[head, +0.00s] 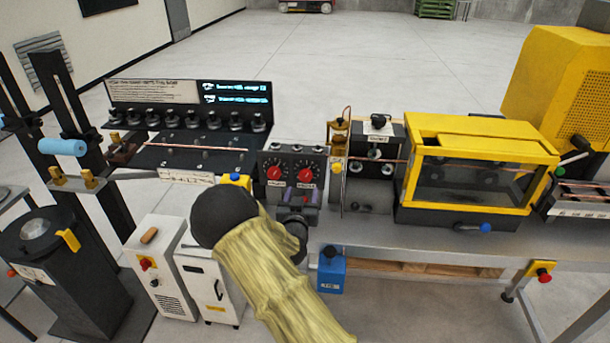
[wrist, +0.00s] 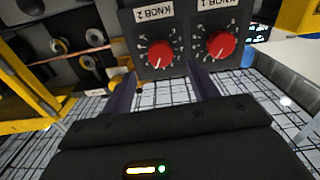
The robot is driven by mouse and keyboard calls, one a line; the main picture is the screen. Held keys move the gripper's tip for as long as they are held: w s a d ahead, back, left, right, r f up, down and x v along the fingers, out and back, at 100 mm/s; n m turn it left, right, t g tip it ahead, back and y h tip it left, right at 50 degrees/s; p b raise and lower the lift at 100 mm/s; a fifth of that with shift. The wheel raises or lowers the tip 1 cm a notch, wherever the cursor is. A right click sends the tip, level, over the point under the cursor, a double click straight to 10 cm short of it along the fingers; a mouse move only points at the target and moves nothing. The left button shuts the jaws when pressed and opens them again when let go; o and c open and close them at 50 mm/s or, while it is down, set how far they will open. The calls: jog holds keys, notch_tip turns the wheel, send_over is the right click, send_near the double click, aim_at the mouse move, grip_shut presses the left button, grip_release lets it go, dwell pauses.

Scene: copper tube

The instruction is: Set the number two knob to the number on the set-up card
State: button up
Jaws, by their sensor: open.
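Two red knobs sit side by side on a dark control box (head: 291,159). Knob 2 (head: 305,174) is on the right in the head view. In the wrist view the box shows upside down, with knob 2 (wrist: 160,53) on the left under its label and knob 1 (wrist: 221,45) on the right. The dial numbers are too small to read. My gripper (wrist: 162,88) is open and empty. Its fingers point toward the box, one to each side of knob 2's line, apart from the knob. No card number is legible; a white text panel (head: 152,92) stands at the back left.
A lit display (head: 236,93) is beside the text panel. A row of black rollers (head: 195,121) lies left of the box. A wire-guide stand (head: 378,140) and a yellow-framed enclosure (head: 480,165) stand to the right. A blue box (head: 331,272) hangs below the bench edge.

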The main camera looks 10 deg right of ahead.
aim_at(306, 178)
jog(key=p+x, duration=0.2)
jog(key=x, duration=0.5)
jog(key=shift+w+d+p, duration=0.1)
jog(key=shift+w+p, duration=0.2)
jog(key=shift+c, duration=0.5)
jog(key=c, duration=0.9)
jog(key=shift+f+n+b, duration=0.2)
jog(key=shift+n+b, duration=0.2)
jog(key=shift+b, duration=0.2)
jog(key=shift+n+b, duration=0.5)
jog(key=shift+b, duration=0.25)
jog(key=n+b, duration=0.4)
jog(key=shift+f, duration=0.1)
jog(key=n+b, duration=0.2)
jog(key=n, duration=0.1)
jog(key=n+b, duration=0.1)
jog(key=shift+d+r+n, duration=0.1)
jog(key=shift+r+n, duration=0.15)
jog(key=shift+n, duration=0.15)
